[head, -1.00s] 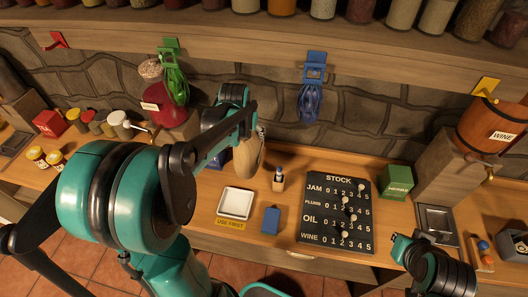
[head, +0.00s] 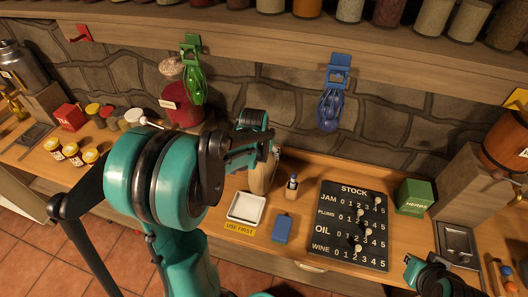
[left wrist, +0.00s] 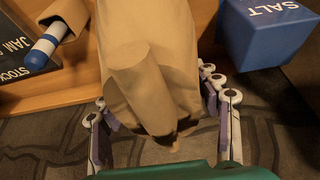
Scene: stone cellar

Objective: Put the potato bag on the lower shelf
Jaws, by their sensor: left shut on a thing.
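The potato bag (head: 262,176) is a tan sack, partly hidden behind my left arm in the head view. It stands upright at the back of the counter, near the stone wall. In the left wrist view the bag (left wrist: 160,75) fills the middle, with my left gripper's (left wrist: 155,95) fingers on both sides of it. My left gripper is shut on the bag; its fingers are mostly hidden in the head view. My right gripper (head: 428,272) is at the bottom right, low over the counter edge; its fingers are unclear. A wooden shelf (head: 260,42) with jars runs along the top.
A blue SALT box (left wrist: 268,35) is close beside the bag. Green (head: 193,75) and blue (head: 334,95) hanging clips hang under the shelf.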

